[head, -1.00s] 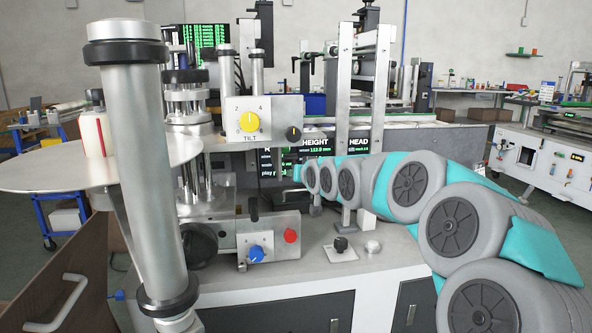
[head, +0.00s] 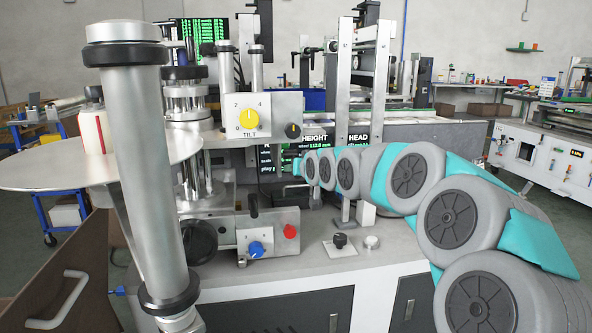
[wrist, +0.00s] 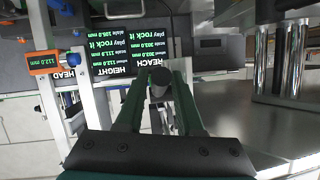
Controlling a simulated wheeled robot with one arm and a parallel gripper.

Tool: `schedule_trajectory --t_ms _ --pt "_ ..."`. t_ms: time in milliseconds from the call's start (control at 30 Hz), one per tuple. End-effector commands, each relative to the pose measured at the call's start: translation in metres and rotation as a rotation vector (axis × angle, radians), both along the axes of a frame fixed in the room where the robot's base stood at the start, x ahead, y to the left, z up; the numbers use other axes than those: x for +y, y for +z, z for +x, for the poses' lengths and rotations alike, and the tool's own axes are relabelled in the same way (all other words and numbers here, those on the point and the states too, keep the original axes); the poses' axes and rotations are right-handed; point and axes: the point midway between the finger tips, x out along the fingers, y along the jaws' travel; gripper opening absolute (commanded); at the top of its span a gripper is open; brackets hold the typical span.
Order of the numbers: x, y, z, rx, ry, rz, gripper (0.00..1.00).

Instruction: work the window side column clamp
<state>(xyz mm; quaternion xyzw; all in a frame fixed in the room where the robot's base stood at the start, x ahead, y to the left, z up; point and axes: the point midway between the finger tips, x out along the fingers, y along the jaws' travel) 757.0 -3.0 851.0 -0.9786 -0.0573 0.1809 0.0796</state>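My gripper shows in the wrist view (wrist: 159,90) with two dark green fingers spread apart. A dark round knob (wrist: 158,82) on a grey stem appears between them; I cannot tell whether they touch it or whether it is the clamp. In the head view my arm reaches from the right to the labeller's display, and its fingers are too small and hidden to read there. Bright columns stand at the left of the labeller (head: 190,110), and a metal upright frame (head: 344,80) stands behind my arm. I cannot tell which column is the window side one.
A dark display (wrist: 130,48) and an orange readout (wrist: 44,62) with a blue knob (wrist: 72,60) lie close to the fingers. A yellow tilt dial (head: 249,119), a lower knob box (head: 268,240) and a large round disc (head: 70,172) are left of my arm.

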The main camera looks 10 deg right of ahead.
Motion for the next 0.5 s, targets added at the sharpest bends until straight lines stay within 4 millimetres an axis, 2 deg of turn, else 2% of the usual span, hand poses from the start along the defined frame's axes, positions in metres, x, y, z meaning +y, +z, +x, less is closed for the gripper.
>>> schedule_trajectory --t_ms 267,500 --pt "-0.002 0.005 -0.015 -0.001 -0.001 0.001 0.36" --pt "-0.007 0.017 -0.045 -0.004 0.000 -0.001 0.36"
